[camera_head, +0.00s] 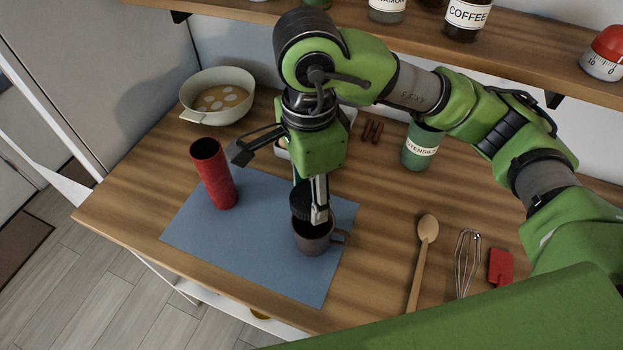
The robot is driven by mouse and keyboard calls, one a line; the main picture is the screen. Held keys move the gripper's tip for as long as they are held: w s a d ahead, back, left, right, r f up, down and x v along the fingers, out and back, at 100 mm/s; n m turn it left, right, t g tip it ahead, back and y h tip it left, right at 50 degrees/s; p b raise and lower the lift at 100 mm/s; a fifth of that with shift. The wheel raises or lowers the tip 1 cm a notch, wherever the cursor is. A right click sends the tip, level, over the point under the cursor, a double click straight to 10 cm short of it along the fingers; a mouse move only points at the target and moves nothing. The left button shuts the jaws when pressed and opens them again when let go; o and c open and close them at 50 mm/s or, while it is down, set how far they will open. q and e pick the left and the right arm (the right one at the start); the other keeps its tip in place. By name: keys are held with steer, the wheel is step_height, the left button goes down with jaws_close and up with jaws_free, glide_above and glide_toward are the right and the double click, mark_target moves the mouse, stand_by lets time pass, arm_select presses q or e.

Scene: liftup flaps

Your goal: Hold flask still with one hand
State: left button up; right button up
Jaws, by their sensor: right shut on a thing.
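The red flask (214,175) stands upright on the blue mat (258,192), left of centre, with its top end open. My right gripper (316,204) points down, to the right of the flask and apart from it. It is shut on a dark round piece that looks like a cap (302,197), just above the brown mug (314,240). The fingers partly hide the cap and the mug's rim, so I cannot tell whether the cap touches the mug. My left gripper is not in view, and no gripper is on the flask.
A pale pot (216,100) stands at the back left. A wooden spoon (422,255), a whisk (466,262) and a red spatula (500,267) lie right of the mat. A shelf (420,40) runs above.

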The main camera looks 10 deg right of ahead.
steer(key=shift+s+a+r, duration=0.15)
steer(key=shift+s+r, duration=0.05)
steer(key=shift+s, duration=0.25)
steer(key=shift+s+a+r, duration=0.15)
steer(key=shift+s+r, duration=0.05)
steer(key=shift+s, duration=0.25)
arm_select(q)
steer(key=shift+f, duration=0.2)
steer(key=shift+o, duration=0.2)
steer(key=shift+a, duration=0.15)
